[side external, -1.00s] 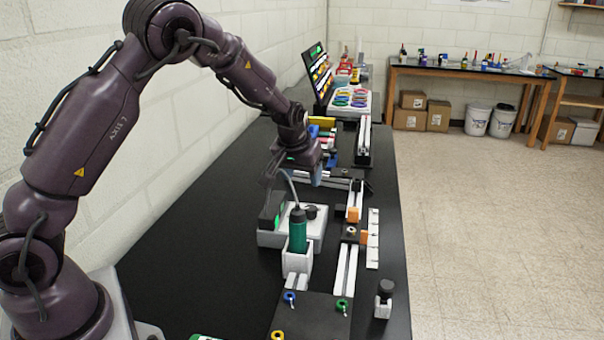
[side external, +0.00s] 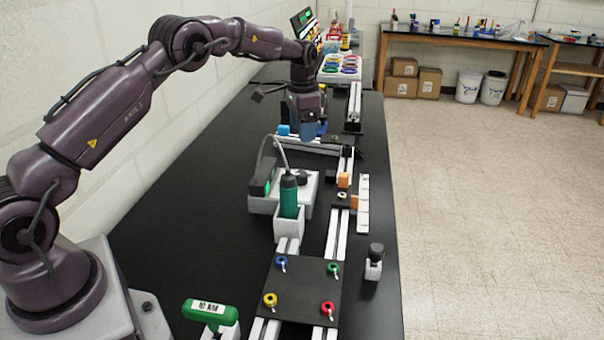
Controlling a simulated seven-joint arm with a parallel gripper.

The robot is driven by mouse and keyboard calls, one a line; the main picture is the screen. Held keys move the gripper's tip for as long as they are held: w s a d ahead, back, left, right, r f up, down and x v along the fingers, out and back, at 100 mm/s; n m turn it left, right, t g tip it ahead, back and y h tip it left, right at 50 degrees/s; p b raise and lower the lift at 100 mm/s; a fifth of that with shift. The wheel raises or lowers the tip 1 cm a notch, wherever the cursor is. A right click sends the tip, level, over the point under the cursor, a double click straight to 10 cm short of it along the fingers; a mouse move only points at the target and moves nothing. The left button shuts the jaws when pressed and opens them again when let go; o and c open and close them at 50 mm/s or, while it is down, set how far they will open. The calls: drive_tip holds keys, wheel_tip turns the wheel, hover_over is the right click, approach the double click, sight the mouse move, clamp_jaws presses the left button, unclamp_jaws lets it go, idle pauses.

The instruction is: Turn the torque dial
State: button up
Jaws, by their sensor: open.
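A white control box (side external: 309,198) with a dark green-lit display unit (side external: 262,182) stands on the black table, left of the rails. A small black knob, which looks like the torque dial (side external: 302,178), sits on its top, partly hidden behind the green screwdriver. The green-handled screwdriver (side external: 289,197) stands upright in a white holder (side external: 288,224) in front of the box, with a grey cable from its top. My gripper (side external: 304,130) is open, pointing down beyond the box and above the far rails. It is apart from the dial. Its fingertips are small and hard to make out.
A black plate (side external: 300,290) with coloured ring-like clamps lies on the rails in front. A black-capped white block (side external: 375,262) stands at right, and a green-handled tool (side external: 210,312) at front left. Orange blocks (side external: 343,180) sit on the rails. The left table strip is clear.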

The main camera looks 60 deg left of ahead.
sight(302, 173)
wheel_tip(302, 173, down, 13)
drive_tip(key=shift+s+f, duration=0.1)
idle(0.4)
drive_tip(key=c, duration=0.9)
drive_tip(key=n, duration=0.4)
drive_tip(key=shift+n, duration=2.2)
